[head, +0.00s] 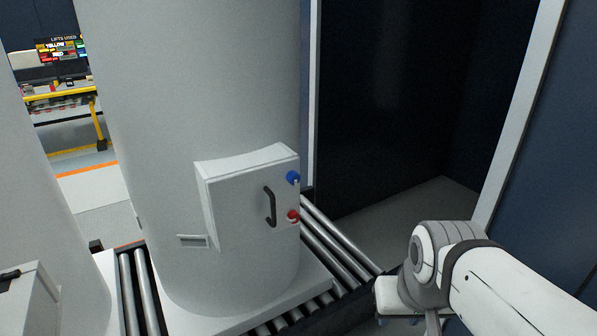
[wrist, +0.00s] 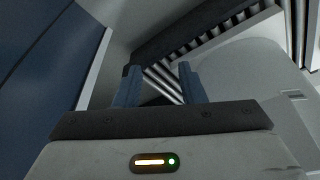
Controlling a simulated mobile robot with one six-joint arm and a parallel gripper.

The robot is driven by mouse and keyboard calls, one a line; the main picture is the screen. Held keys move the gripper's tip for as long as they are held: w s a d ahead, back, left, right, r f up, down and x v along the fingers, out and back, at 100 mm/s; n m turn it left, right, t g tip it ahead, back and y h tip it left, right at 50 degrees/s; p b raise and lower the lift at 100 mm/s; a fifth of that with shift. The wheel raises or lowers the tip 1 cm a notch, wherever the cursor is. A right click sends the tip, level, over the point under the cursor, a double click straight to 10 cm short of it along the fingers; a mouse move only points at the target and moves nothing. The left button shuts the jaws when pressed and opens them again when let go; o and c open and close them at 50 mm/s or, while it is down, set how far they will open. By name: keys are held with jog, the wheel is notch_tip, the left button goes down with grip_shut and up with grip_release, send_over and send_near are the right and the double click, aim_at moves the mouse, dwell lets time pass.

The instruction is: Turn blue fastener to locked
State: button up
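The blue fastener (head: 293,178) is a small round knob on the upper right edge of a grey box (head: 235,200) on the large tank. A red fastener (head: 292,216) sits below it on the same edge. A dark handle (head: 270,206) is on the box's front. My gripper (wrist: 158,82) shows in the wrist view with its two fingers apart and nothing between them. In the head view my arm is at the lower right, well away from the box, and the fingers are not clearly visible. The box and its fasteners are not seen in the wrist view.
The grey tank (head: 200,80) stands on a roller conveyor (head: 335,245). Another tank (head: 30,190) is at the left. A dark open doorway (head: 390,120) with a pale frame is at the right. A yellow-framed workbench (head: 60,96) is at the far left.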

jog(key=shift+o, duration=0.7)
jog(key=shift+w+d, duration=0.1)
jog(key=shift+w, duration=0.05)
jog(key=shift+o, duration=0.9)
jog(key=w+d+t+h+b, duration=0.1)
jog(key=w+t+b, duration=0.2)
jog(key=w, duration=0.5)
jog(key=shift+d+f+n, duration=0.35)
jog(key=shift+f+n, duration=0.05)
jog(key=shift+f, duration=0.05)
jog(key=n+t+y+b, duration=0.9)
jog(key=n+y+b, duration=0.1)
jog(key=n+y, duration=0.15)
send_near(296, 180)
jog(key=w, duration=0.2)
jog(key=x, duration=0.5)
jog(key=a+p+x, duration=0.1)
jog(key=x, duration=0.1)
jog(key=shift+s+a+r, duration=0.1)
jog(key=shift+c, duration=0.5)
